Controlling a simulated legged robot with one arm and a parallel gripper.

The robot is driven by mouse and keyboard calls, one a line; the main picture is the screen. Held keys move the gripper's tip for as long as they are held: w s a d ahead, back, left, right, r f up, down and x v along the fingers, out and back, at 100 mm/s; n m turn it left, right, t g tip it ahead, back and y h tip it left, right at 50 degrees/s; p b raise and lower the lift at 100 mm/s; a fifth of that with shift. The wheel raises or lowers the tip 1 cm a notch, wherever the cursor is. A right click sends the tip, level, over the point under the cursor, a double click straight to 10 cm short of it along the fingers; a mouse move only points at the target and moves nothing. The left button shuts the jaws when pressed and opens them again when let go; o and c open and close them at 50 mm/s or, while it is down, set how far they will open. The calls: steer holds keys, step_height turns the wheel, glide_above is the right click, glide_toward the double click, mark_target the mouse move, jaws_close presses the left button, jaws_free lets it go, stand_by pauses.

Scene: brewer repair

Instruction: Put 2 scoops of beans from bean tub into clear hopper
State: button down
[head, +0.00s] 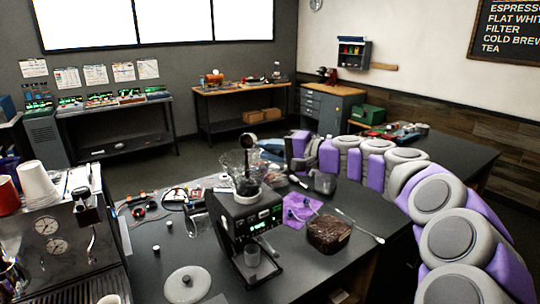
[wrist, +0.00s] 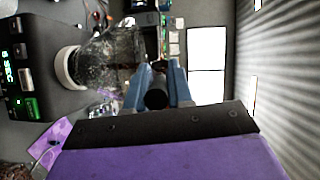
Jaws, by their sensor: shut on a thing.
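The clear hopper (head: 232,168) sits on top of the black grinder (head: 245,222) in the head view. It also shows at the left of the wrist view (wrist: 105,58). My gripper (wrist: 158,82) is shut on a dark scoop handle (wrist: 156,97), with a blue finger on each side. In the head view the dark, round scoop end (head: 249,142) is above the hopper's rim. A dark streak runs down inside the hopper; I cannot tell whether it is falling beans. The bean tub (head: 330,236), full of dark brown beans, stands on the table right of the grinder.
A white spoon (head: 362,226) lies by the tub, and a purple cloth (head: 293,211) lies behind it. An espresso machine (head: 62,245) stands at left. Cables and small parts lie behind the grinder.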

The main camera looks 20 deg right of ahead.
steer(key=shift+s+a+f+n+b, duration=0.15)
steer(key=shift+f+n+b, duration=0.4)
steer(key=shift+b, duration=1.05)
steer(key=shift+s+a+f+n+b, duration=0.1)
steer(key=shift+n+b, duration=0.75)
steer(key=shift+b, duration=0.7)
steer(key=n, duration=0.1)
steer(key=f+n, duration=0.1)
steer(key=shift+s+a+n+t, duration=0.2)
steer(key=shift+n+t, duration=0.2)
steer(key=shift+r, duration=0.1)
